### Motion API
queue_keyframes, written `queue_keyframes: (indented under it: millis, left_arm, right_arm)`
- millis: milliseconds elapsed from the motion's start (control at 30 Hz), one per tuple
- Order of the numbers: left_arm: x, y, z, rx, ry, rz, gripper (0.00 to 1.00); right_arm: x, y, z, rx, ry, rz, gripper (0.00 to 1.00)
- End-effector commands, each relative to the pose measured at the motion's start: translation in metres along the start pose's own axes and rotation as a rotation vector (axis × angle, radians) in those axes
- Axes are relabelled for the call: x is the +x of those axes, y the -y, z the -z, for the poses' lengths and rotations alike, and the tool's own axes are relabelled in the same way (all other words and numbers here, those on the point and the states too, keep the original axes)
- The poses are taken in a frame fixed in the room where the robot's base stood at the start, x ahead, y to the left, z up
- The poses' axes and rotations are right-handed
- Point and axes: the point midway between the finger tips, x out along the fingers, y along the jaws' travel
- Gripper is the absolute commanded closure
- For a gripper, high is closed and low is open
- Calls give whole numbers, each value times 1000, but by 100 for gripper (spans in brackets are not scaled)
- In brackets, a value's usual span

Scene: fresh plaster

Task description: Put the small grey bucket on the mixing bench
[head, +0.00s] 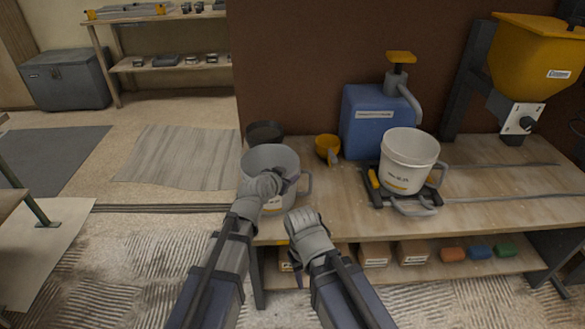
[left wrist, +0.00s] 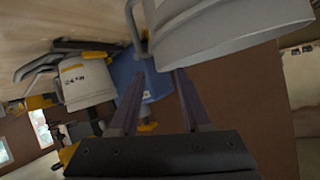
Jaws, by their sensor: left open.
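The small grey bucket (head: 262,160) stands at the left end of the mixing bench (head: 335,205), with a side handle on its right. In the left wrist view, which is turned over, the bucket (left wrist: 235,32) shows large at the top. My left gripper (head: 287,186) is in front of the bucket in the head view and hides part of its wall. In the wrist view the fingers of my left gripper (left wrist: 155,75) are apart, with the handle near their tips. My right gripper (head: 305,222) is at the bench's front edge; its fingers are not clear.
A dark tub (head: 265,131) sits behind the bucket. A yellow scoop (head: 328,147), a blue container with a pump (head: 365,120) and a white bucket (head: 408,160) on a black stand are to the right. A yellow hopper (head: 535,60) stands far right. The bench's right front is clear.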

Motion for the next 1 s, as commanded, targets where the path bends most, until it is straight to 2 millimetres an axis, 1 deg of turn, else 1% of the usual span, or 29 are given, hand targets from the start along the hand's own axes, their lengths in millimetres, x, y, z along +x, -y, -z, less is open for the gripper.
queue_keyframes:
  millis: [33, 100, 200, 300, 1000]
  left_arm:
    - [-18, 0, 3, 0, 1, 1, 53]
    - [-33, 0, 3, -1, 0, 0, 53]
    - [-48, 0, 2, -1, 0, 0, 53]
    - [-55, 0, 1, 0, 1, 0, 53]
    - [-55, 0, 0, 0, 0, 0, 53]
  right_arm:
    - [-11, -1, -1, 0, 0, 0, 50]
    - [-17, -2, -1, 0, 0, 0, 50]
    - [-24, -2, -1, 0, 0, 0, 50]
    - [-26, -2, -2, 0, 0, 0, 50]
    - [-25, -2, -2, 0, 0, 0, 50]
